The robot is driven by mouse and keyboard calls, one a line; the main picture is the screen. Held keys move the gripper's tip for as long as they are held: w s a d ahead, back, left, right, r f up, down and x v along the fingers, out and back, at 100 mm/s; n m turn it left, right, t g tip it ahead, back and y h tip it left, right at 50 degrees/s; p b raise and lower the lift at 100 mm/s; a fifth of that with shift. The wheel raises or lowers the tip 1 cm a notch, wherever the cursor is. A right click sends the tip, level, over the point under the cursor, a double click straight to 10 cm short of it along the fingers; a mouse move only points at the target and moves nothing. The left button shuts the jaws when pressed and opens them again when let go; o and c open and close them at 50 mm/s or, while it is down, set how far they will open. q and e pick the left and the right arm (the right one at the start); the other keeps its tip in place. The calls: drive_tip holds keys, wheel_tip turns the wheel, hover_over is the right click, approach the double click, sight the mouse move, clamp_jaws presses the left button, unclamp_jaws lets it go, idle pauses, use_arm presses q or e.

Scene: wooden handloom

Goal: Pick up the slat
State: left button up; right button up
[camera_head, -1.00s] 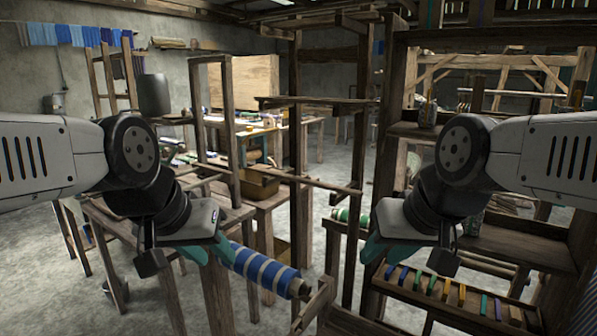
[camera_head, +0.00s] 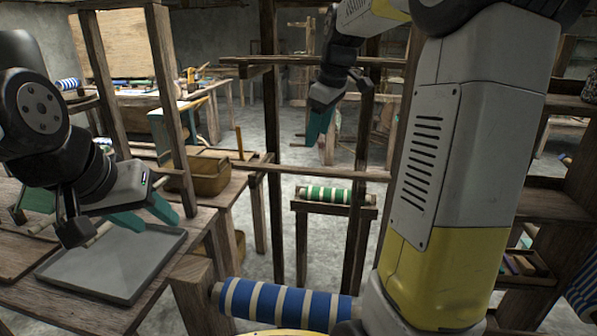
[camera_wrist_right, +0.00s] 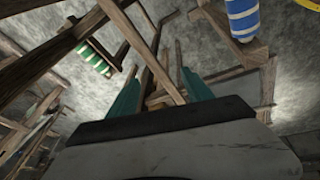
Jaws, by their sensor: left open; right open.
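Several thin wooden bars show, and I cannot tell which is the slat. A horizontal bar (camera_head: 320,172) crosses the loom frame in the middle of the head view. A higher bar (camera_head: 290,61) runs across the same frame. My right gripper (camera_head: 320,142) points down beside the upright loom posts, above the level of the lower bar. Its teal fingers are open in the right wrist view (camera_wrist_right: 160,75), with wooden bars beyond them and nothing clearly held. My left gripper (camera_head: 150,218) is open and empty above a grey tray at the left.
The grey tray (camera_head: 110,272) lies on a wooden table. A brown box (camera_head: 205,174) stands behind it. A blue-striped roll (camera_head: 280,304) is at the front and a green-striped roll (camera_head: 325,195) lies on a stand. My right arm covers much of the right side.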

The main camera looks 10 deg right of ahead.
drive_tip(key=w+f, duration=0.1)
drive_tip(key=w, duration=0.1)
approach(310, 169)
drive_tip(key=a+f, duration=0.1)
drive_tip(key=f, duration=0.1)
drive_tip(key=shift+n, duration=0.4)
drive_tip(key=shift+w+d+x, duration=0.15)
drive_tip(key=shift+x, duration=1.35)
drive_tip(key=shift+w+d+x, duration=0.1)
drive_tip(key=shift+x, duration=1.4)
drive_tip(key=shift+c, duration=0.2)
clamp_jaws()
